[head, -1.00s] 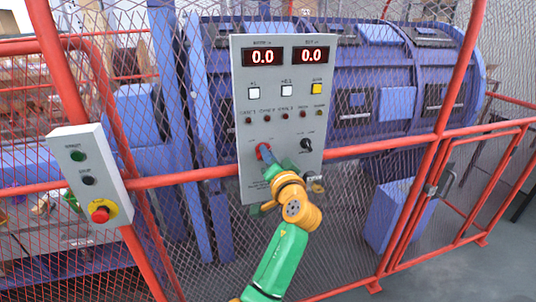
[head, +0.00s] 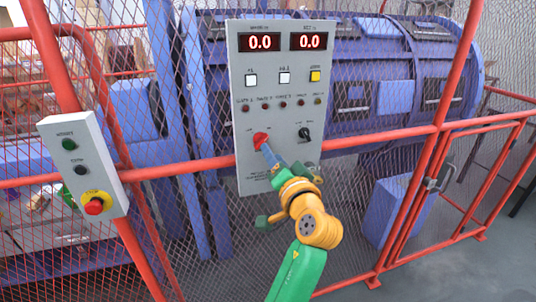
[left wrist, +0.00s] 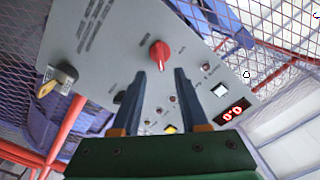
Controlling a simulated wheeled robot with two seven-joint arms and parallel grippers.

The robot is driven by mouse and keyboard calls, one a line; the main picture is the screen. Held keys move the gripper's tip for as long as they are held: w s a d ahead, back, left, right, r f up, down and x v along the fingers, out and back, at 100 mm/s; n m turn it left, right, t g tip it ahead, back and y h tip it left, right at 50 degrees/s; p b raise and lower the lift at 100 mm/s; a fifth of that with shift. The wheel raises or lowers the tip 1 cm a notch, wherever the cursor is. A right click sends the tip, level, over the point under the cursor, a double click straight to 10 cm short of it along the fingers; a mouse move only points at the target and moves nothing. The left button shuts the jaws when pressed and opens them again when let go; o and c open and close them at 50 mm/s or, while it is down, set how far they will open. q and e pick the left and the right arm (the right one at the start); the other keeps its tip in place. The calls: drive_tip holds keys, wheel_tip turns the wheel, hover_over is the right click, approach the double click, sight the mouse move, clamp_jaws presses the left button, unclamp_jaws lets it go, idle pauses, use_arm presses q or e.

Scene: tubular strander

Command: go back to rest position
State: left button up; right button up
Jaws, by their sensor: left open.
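My left gripper (head: 270,154) is in front of the grey control panel (head: 240,110), below the red knob (head: 260,139). Its blue fingers are open and empty. In the left wrist view the gripper (left wrist: 161,72) shows two spread fingers, with the red knob (left wrist: 160,54) just past the tips and between their lines. The fingers look apart from the knob. The knob's white mark points down toward the gripper in that view. My right gripper is not in view.
The panel also carries a black knob (head: 305,133), coloured buttons and displays reading 0.0. A button box (head: 85,165) with a red stop button (head: 94,206) hangs at left. Red rails (head: 380,140) and mesh fence off the blue machine (head: 375,60). Floor shows at lower right.

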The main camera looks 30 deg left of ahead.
use_arm(q)
drive_tip(key=shift+s+d, duration=0.25)
drive_tip(key=shift+a, duration=0.1)
